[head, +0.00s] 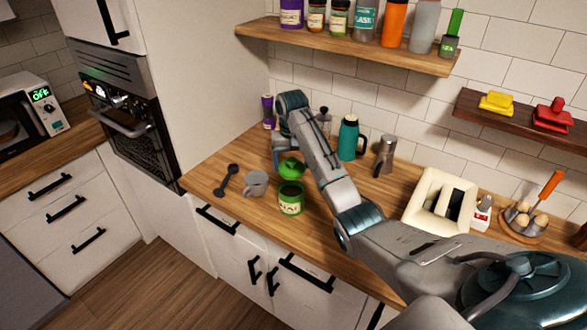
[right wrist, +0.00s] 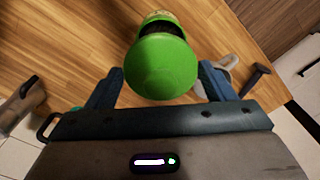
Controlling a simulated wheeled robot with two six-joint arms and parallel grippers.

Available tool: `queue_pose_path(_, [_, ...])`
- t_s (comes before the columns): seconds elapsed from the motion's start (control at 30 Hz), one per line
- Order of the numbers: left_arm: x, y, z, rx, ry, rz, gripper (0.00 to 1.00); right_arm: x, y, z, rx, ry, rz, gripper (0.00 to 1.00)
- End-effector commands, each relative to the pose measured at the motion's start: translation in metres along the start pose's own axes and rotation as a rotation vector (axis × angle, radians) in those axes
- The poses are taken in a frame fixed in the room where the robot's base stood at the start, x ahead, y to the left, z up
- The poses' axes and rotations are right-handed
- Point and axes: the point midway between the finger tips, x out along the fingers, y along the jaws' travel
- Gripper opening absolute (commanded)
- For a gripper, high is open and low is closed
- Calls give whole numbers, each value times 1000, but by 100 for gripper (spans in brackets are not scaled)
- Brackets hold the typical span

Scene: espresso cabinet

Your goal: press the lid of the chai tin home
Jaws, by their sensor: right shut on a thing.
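The green chai tin (head: 290,204) stands upright on the wooden counter, its dark open top showing in the head view. Its green lid (head: 291,168) is off, held above and slightly behind the tin's mouth, with a gap between them. My right gripper (head: 283,160) is shut on the lid. In the right wrist view the lid (right wrist: 161,68) sits between the two fingers of my right gripper (right wrist: 160,85), and part of the tin (right wrist: 165,18) shows past it, partly hidden by the lid. My left gripper is not in view.
A grey cup (head: 255,184) and a dark scoop-like tool (head: 228,180) lie left of the tin. The counter's front edge is close to the tin.

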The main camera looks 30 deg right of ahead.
Motion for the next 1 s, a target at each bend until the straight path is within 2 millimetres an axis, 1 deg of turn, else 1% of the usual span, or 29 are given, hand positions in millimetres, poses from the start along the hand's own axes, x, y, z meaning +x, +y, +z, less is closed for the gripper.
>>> queue_pose_path(0.03, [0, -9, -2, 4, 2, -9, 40, 3, 0, 0, 0, -2, 1, 55])
queue_pose_path(0.1, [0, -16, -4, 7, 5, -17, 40, 9, 0, 0, 0, -1, 1, 55])
queue_pose_path(0.23, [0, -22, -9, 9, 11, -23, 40, 21, 0, 0, 0, -1, 1, 55])
queue_pose_path(0.37, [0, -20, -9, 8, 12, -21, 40, 34, 0, 1, 1, -3, 1, 55])
queue_pose_path(0.53, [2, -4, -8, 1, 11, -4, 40, 49, 0, 0, 0, -1, 1, 55])
queue_pose_path(0.63, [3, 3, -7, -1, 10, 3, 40, 55, 0, 0, 0, 0, 1, 55])
queue_pose_path(0.8, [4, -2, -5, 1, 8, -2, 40, 60, 0, 0, 0, 0, 1, 55])
queue_pose_path(1.0, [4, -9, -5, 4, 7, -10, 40, 62, 0, 0, 0, 0, 1, 55])
